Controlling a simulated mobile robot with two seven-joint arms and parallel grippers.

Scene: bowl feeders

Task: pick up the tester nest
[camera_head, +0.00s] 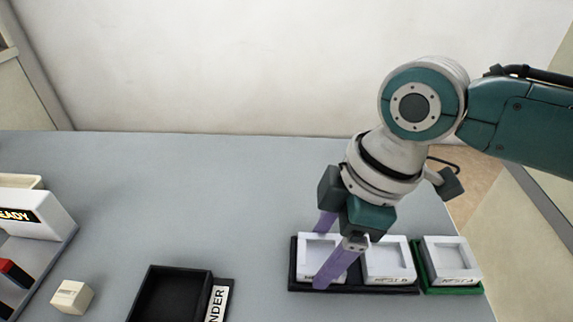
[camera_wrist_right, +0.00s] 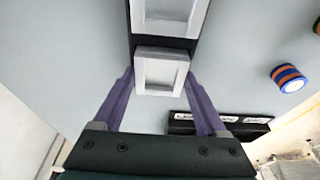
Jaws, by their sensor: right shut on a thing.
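Three white square nests with recessed tops stand in a row at the front right in the head view. My right gripper (camera_head: 320,262) has its two purple fingers on either side of the left nest (camera_head: 312,246), and is shut on it. This nest still sits at the left of the black tray (camera_head: 293,266), and its label is mostly hidden by the near finger. In the right wrist view the held nest (camera_wrist_right: 162,72) lies between the fingers. The middle nest (camera_head: 388,259) shares the black tray. My left gripper is not in view.
A third nest (camera_head: 450,257) sits on a green tray (camera_head: 428,288) at the right. An empty black bin (camera_head: 170,297), a small cream block (camera_head: 72,297) and a white "READY" unit (camera_head: 35,214) stand left. An orange-and-blue cylinder (camera_wrist_right: 289,77) shows in the wrist view. The table middle is clear.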

